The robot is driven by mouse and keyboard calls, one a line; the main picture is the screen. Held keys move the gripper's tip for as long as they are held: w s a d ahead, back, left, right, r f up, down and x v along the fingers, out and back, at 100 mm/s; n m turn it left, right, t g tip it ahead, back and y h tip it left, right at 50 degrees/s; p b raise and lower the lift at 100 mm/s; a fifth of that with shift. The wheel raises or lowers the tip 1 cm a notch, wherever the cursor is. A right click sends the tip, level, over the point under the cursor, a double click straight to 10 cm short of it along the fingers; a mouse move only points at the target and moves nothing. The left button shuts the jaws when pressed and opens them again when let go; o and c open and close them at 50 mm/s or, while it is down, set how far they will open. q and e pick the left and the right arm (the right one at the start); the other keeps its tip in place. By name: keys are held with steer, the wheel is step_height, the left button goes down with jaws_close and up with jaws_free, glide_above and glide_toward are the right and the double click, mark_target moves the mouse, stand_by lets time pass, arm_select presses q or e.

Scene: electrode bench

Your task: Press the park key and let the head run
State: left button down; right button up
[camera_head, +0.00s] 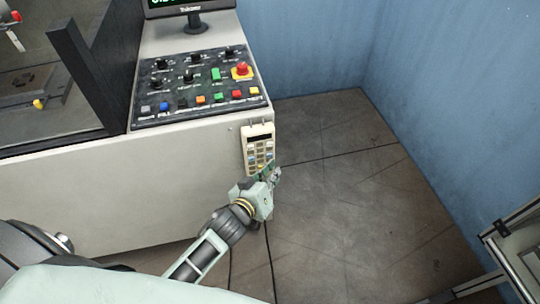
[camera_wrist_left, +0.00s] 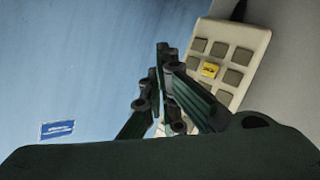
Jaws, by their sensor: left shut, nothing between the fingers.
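A cream hand-held keypad (camera_head: 258,146) hangs on the front right side of the white machine cabinet, with a dark display at its top. In the left wrist view the keypad (camera_wrist_left: 257,40) shows grey-brown keys and one yellow key (camera_wrist_left: 210,70) with dark lettering too small to read. My left gripper (camera_head: 270,172) is at the keypad's lower end in the head view. In the left wrist view its fingers (camera_wrist_left: 165,50) are shut and empty, left of the yellow key. I cannot tell whether they touch the keypad. The fingers hide its lower left part. My right gripper is not in view.
A black control panel (camera_head: 163,88) with coloured buttons and a red emergency knob (camera_head: 242,69) lies on the cabinet top (camera_head: 222,24). A monitor (camera_head: 191,10) stands behind it. A blue wall (camera_head: 450,90) bounds the right. Bare floor (camera_head: 335,190) lies right of the cabinet.

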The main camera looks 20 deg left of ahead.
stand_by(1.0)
arm_select(q)
steer(key=shift+w+a, duration=0.3)
steer(key=shift+w, duration=0.05)
